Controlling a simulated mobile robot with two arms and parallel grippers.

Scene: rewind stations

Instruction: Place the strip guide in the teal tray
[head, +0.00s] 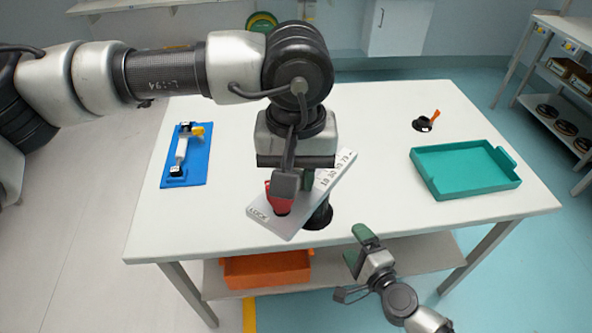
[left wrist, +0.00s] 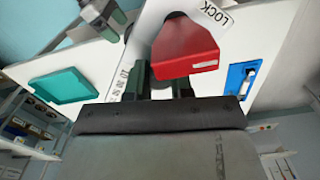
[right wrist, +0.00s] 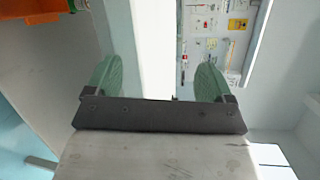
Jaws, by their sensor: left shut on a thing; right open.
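My left gripper (head: 292,186) is shut on a red wedge-shaped piece (left wrist: 185,48) at the LOCK end of a pale plate (head: 333,180). The plate carries printed marks and sits by a black post (head: 320,215). A white part with black ends and a yellow piece (head: 182,152) lies on a blue mat (head: 195,176) at the table's left; it may be the strip guide, but I cannot tell. The teal tray (head: 480,192) stands at the table's right and looks empty. My right gripper (head: 358,250) is open and empty at the front edge.
A small black thing with an orange handle (head: 427,122) stands behind the tray on the white table (head: 380,120). An orange bin (head: 266,270) sits on the shelf below. Shelving (head: 560,85) stands at far right. The tabletop between plate and tray is clear.

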